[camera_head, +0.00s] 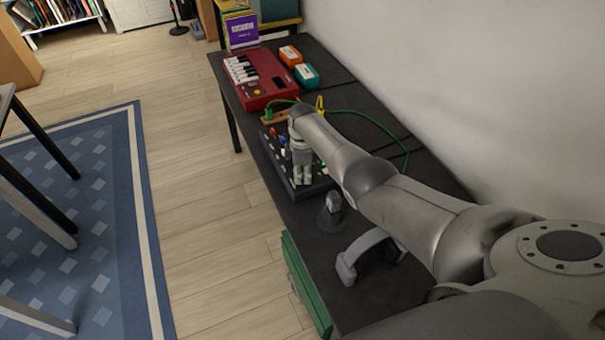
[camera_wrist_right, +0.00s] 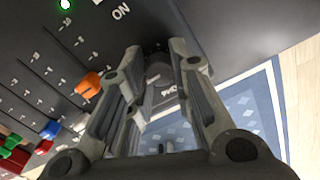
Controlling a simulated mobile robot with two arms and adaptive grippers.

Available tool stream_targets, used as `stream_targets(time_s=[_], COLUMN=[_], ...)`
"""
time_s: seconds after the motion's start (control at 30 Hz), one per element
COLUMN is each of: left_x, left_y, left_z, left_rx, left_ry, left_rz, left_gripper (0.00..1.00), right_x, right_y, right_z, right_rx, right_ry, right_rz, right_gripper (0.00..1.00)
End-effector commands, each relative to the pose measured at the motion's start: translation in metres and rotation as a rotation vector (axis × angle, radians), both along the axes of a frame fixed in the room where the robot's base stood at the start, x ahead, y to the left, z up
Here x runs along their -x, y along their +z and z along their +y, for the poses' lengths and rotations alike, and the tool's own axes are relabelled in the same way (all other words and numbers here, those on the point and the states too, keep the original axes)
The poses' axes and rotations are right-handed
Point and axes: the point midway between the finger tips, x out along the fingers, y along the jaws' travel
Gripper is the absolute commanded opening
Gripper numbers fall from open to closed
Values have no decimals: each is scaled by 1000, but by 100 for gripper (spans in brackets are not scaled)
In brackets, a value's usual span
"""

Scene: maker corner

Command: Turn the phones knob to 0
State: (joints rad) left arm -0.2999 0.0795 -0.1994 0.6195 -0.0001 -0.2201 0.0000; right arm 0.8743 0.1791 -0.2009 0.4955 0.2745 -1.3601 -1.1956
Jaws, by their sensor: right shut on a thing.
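The mixer (camera_head: 277,160) is a dark panel on the black table, partly hidden by my right arm. In the right wrist view the mixer's panel (camera_wrist_right: 40,50) shows with its printed scales. The phones knob (camera_wrist_right: 158,74) is dark and sits between my right fingertips, with partly visible lettering beside it. My right gripper (camera_head: 302,182) points down over the near end of the mixer; in the wrist view its fingers (camera_wrist_right: 155,66) are shut on the knob. The knob's pointer and exact setting cannot be made out. My left gripper is not in view.
An orange fader cap (camera_wrist_right: 88,84) and several coloured caps are left of the fingers. A red keyboard (camera_head: 262,78), orange box (camera_head: 290,56) and teal box (camera_head: 307,75) lie farther back. A green cable (camera_head: 375,117) runs behind my arm. A grey curved object (camera_head: 362,252) lies nearer.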

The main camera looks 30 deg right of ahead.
Motion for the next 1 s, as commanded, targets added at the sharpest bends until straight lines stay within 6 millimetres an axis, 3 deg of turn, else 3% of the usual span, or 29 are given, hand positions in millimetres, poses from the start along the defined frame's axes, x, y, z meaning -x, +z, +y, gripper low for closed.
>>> stream_targets(time_s=[1.0], left_x=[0], left_y=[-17], left_z=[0], left_rx=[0], left_ry=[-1], left_rz=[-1], left_gripper=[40], right_x=[1], right_y=[-2], right_z=[0], right_rx=[0], right_ry=[902], right_rz=[3], right_gripper=[0])
